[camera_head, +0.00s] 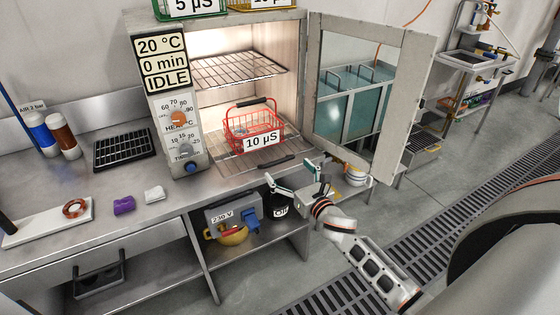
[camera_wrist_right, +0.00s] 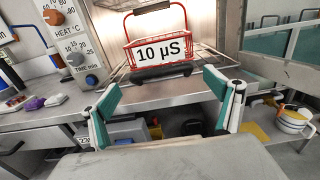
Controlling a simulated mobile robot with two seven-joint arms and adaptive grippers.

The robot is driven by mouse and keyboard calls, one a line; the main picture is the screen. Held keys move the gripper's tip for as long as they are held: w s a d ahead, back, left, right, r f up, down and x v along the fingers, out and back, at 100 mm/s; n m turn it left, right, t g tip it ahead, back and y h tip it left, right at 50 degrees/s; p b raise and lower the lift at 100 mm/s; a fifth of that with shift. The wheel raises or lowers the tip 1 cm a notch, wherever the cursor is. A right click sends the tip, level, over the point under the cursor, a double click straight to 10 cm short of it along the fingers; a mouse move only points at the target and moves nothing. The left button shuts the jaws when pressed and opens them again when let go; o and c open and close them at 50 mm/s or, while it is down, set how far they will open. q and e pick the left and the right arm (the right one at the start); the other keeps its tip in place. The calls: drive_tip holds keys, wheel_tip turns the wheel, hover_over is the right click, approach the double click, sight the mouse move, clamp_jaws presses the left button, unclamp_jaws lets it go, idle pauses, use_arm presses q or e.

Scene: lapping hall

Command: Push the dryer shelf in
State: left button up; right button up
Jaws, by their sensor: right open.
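The dryer (camera_head: 165,90) stands on the steel bench with its door (camera_head: 385,100) swung open to the right. Its lower wire shelf (camera_head: 232,165) sticks out of the chamber, with a dark handle (camera_head: 276,162) on its front edge. A red wire basket (camera_head: 240,125) labelled 10 µS stands upright on this shelf. My right gripper (camera_head: 297,174) is open and empty, just in front of and below the handle. In the right wrist view the handle (camera_wrist_right: 160,73) lies ahead, between and beyond the spread fingertips (camera_wrist_right: 162,90); contact is not visible. My left gripper is out of view.
An upper wire shelf (camera_head: 235,68) is inside the chamber and looks empty. The open door bounds the space to the right. A black tray (camera_head: 124,148), a purple item (camera_head: 124,205) and bottles lie on the bench at left.

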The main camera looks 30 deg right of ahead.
sight(280, 160)
drive_tip(key=w, duration=0.5)
drive_tip(key=shift+w, duration=0.35)
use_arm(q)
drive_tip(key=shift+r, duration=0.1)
